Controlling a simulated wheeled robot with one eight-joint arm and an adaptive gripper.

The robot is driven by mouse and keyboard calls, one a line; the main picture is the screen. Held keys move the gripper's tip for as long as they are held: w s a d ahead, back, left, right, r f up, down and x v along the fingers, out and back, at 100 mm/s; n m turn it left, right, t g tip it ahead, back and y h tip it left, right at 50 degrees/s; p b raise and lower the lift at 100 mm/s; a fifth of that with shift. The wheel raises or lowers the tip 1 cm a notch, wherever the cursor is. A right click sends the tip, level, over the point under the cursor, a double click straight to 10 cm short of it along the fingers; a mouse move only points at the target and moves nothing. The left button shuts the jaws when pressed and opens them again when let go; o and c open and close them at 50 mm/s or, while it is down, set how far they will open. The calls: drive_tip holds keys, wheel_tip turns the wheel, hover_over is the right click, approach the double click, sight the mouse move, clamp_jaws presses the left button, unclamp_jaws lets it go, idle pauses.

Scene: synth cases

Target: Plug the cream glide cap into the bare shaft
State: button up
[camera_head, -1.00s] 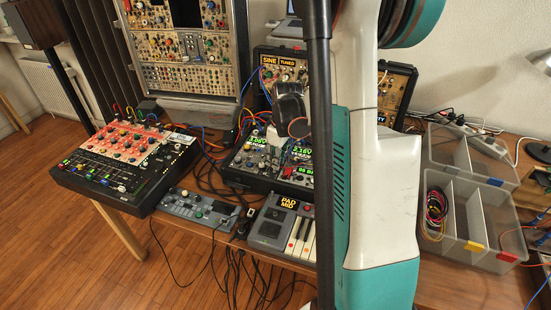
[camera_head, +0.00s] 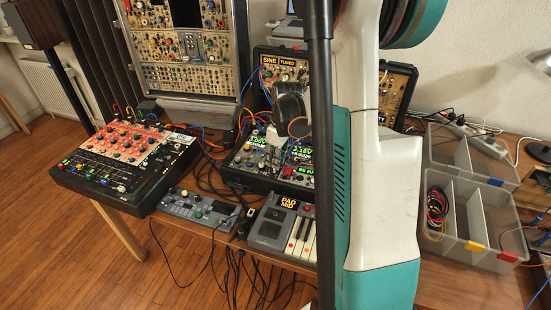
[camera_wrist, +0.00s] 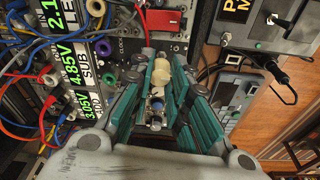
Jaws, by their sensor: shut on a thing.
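The cream glide cap (camera_wrist: 161,72) shows in the wrist view as a small rounded cream piece between the fingertips. My gripper (camera_wrist: 161,70) has teal-sided fingers on both sides of the cap and is shut on it. The fingers and cap are over the module panel in this view. I cannot make out the bare shaft, nor tell whether the cap touches anything below. In the head view, part of my dark gripper (camera_head: 291,108) shows above the cabled modules (camera_head: 262,160), and the cap cannot be made out there.
Patch cables crowd the green-display modules (camera_wrist: 92,75) at left in the wrist view. A red block (camera_wrist: 168,20) lies near the top. In the head view, a keyboard (camera_head: 285,228), a red-panel mixer (camera_head: 125,160) and a clear compartment box (camera_head: 470,220) stand around.

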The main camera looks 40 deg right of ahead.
drive_tip(key=shift+f+b, duration=1)
drive_tip(key=shift+f, duration=0.3)
drive_tip(key=o, duration=0.8)
drive_tip(key=shift+o, duration=0.2)
drive_tip(key=shift+r, duration=0.15)
wheel_tip(320, 180, up, 12)
drive_tip(key=s, duration=0.1)
drive_tip(key=shift+s+d, duration=0.2)
drive_tip(key=shift+s, duration=0.2)
